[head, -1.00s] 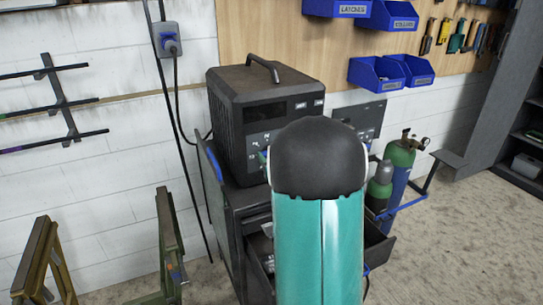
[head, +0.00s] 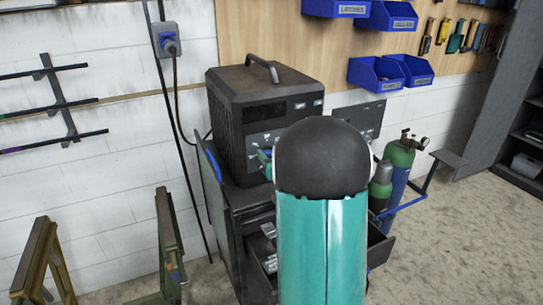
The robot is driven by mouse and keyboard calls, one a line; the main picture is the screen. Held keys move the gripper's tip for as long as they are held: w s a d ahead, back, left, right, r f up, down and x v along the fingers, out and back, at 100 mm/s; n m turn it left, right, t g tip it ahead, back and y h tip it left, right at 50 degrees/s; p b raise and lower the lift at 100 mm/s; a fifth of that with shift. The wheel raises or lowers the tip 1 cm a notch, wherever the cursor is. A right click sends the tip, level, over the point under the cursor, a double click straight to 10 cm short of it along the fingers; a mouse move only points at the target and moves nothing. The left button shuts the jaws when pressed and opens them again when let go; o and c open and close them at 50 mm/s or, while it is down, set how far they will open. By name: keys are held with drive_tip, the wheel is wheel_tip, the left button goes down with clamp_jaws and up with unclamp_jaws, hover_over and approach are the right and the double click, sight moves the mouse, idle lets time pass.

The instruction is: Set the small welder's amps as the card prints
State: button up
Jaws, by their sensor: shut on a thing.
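The welder (head: 235,115), a dark box with a top handle, stands on a dark cart. Its front panel has a dark display strip and small pale marks, too small to read. My teal and black arm covers the panel's lower right. A small teal-green part of my gripper (head: 265,159) shows at the panel, left of the arm's black dome. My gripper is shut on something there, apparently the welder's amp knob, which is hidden. I cannot make out a printed card.
The cart (head: 229,240) has an open drawer (head: 379,247) at its front. Gas cylinders (head: 398,165) stand to its right. A grey panel (head: 360,116) is behind the arm. Blue bins (head: 376,72) hang above. Trestles (head: 168,240) stand at left.

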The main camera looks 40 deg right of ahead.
drive_tip(key=o, duration=1)
drive_tip(key=v, duration=1.4)
drive_tip(key=shift+w, duration=0.1)
drive_tip(key=shift+r, duration=0.1)
